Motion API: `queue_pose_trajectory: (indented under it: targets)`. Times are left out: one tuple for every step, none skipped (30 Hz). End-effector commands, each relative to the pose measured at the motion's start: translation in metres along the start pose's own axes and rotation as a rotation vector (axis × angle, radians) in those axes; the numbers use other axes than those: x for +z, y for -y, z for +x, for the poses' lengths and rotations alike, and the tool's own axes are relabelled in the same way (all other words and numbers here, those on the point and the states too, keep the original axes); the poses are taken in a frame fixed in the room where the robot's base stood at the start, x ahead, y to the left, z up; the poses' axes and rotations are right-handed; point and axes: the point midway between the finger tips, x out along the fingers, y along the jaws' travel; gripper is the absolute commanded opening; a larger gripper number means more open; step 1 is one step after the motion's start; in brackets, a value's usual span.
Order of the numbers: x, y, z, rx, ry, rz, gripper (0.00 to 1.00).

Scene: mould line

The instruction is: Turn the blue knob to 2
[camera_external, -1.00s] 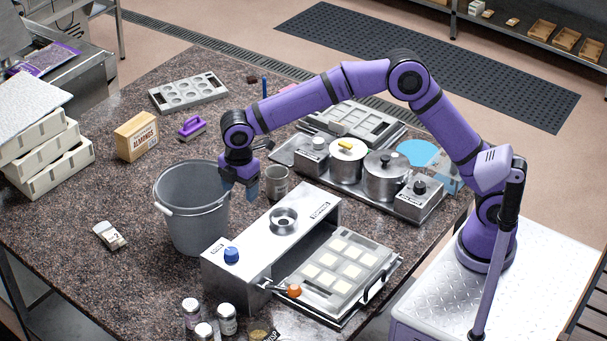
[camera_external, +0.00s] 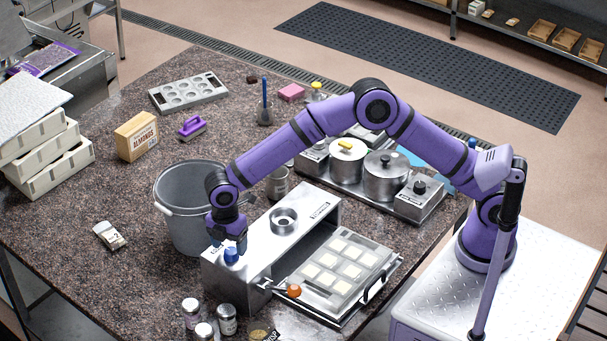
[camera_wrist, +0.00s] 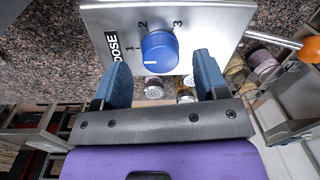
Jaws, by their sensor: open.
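The blue knob (camera_wrist: 160,52) is on the silver dosing machine (camera_external: 300,212), beside a DOSE label and the numbers 1, 2 and 3. A small pale mark shows at the knob's lower left in the wrist view; its exact direction is hard to read. My gripper (camera_wrist: 161,68) is open, with one blue finger to each side of the knob in that view. No contact is visible. In the external view, my gripper (camera_external: 229,240) is just above the knob (camera_external: 231,256) and partly covers it.
A grey bucket (camera_external: 180,205) stands close behind my gripper. An orange-ended lever (camera_external: 294,290) sticks out at the machine's front, beside a filled mould tray (camera_external: 340,270). Small jars (camera_external: 227,320) stand near the table's front edge. Pots (camera_external: 385,178) stand behind the machine.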

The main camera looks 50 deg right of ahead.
Motion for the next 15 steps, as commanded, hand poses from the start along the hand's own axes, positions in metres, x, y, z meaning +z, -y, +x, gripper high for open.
queue_pose_trajectory:
  targets:
    - [0.000, 0.000, 0.006, -0.001, 0.001, 0.000, 0.67]
    - [0.000, 0.000, 0.009, -0.001, 0.001, 0.000, 0.67]
    - [0.000, 0.000, 0.012, -0.001, 0.001, 0.000, 0.67]
    - [0.000, 0.000, 0.014, -0.001, 0.001, 0.000, 0.67]
    - [0.000, 0.000, 0.016, 0.000, 0.001, 0.000, 0.67]
    - [0.000, 0.000, 0.018, 0.000, 0.000, 0.000, 0.67]
    - [0.000, 0.000, 0.018, 0.000, 0.000, 0.000, 0.67]
    - [0.000, 0.000, 0.019, 0.000, 0.000, 0.000, 0.67]
    - [0.000, 0.000, 0.019, 0.001, 0.000, 0.000, 0.67]
    - [0.000, 0.000, 0.020, 0.001, 0.000, 0.000, 0.67]
    - [0.000, 0.000, 0.020, 0.001, 0.000, 0.000, 0.67]
    - [0.000, 0.000, 0.020, 0.001, 0.000, 0.000, 0.67]
    - [0.000, 0.000, 0.020, 0.001, 0.000, 0.000, 0.67]
    - [0.000, 0.000, 0.020, 0.001, 0.000, 0.000, 0.67]
    - [0.000, 0.000, 0.020, 0.000, 0.000, 0.000, 0.67]
